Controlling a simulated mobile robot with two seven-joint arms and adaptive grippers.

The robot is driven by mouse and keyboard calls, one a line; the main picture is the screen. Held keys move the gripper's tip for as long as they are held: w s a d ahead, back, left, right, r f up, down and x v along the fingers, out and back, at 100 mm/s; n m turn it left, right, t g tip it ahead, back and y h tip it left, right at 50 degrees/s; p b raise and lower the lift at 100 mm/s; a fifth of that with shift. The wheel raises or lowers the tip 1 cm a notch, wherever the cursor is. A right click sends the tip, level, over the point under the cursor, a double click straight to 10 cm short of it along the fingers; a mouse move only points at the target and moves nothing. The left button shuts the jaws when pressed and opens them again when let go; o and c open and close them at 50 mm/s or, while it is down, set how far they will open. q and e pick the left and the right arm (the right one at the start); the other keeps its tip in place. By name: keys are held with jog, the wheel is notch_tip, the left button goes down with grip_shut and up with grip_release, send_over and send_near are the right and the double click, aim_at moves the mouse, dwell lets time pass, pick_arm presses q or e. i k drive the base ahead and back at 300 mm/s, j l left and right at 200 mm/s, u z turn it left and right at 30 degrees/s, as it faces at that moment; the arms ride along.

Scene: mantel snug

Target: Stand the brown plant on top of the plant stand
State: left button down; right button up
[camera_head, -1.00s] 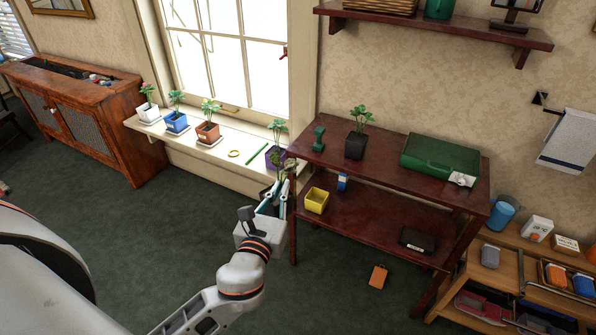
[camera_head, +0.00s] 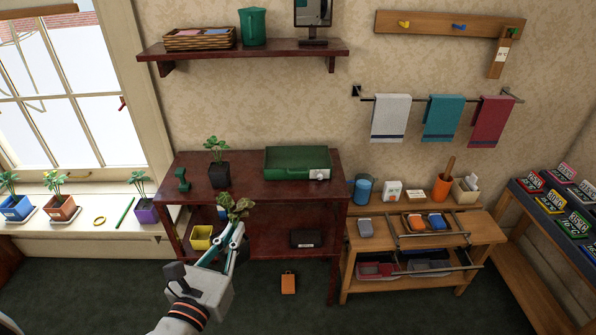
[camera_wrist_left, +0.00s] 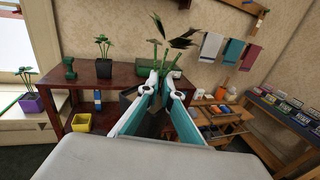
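The brown plant (camera_head: 236,207), with drooping brown-green leaves, is at the fingertips of my left gripper (camera_head: 236,236). In the left wrist view its leaves (camera_wrist_left: 180,38) rise beyond the fingers (camera_wrist_left: 160,85), which are closed in around it; its dark pot is mostly hidden behind them. The plant stand appears to be the dark red two-level stand (camera_head: 260,188). The gripper and plant are in front of it, and the plant overlaps its lower opening in the head view. A dark potted green plant (camera_head: 219,174) stands on its top. My right gripper is not in view.
The stand's top also holds a green dumbbell-shaped object (camera_head: 182,180) and a green case (camera_head: 297,163); bare top lies between plant and case. A yellow pot (camera_head: 201,237) is on the lower shelf. A wall shelf (camera_head: 245,51) hangs above. A wooden bench (camera_head: 470,230) stands right.

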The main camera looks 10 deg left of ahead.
aim_at(191, 160)
jog(key=j+z, duration=0.3)
jog(key=z, duration=0.15)
jog(key=j+z, duration=0.3)
jog(key=z, duration=0.15)
jog(key=k+j+z, duration=0.1)
jog(key=j+z, duration=0.15)
jog(key=j, duration=0.15)
jog(key=k+j+z, duration=0.2)
jog(key=j, duration=0.15)
jog(key=k+j+z, duration=0.15)
jog(key=j, duration=0.25)
jog(key=j+z, duration=0.15)
jog(key=j, duration=0.25)
jog(key=k+j, duration=0.2)
jog(key=j, duration=0.15)
jog(key=k+j, duration=0.2)
jog(key=j, duration=0.2)
jog(key=k+j, duration=0.15)
jog(key=j, duration=0.2)
jog(key=k+j, duration=0.2)
jog(key=j, duration=0.15)
jog(key=k+j, duration=0.2)
jog(key=j, duration=0.2)
jog(key=z, duration=0.05)
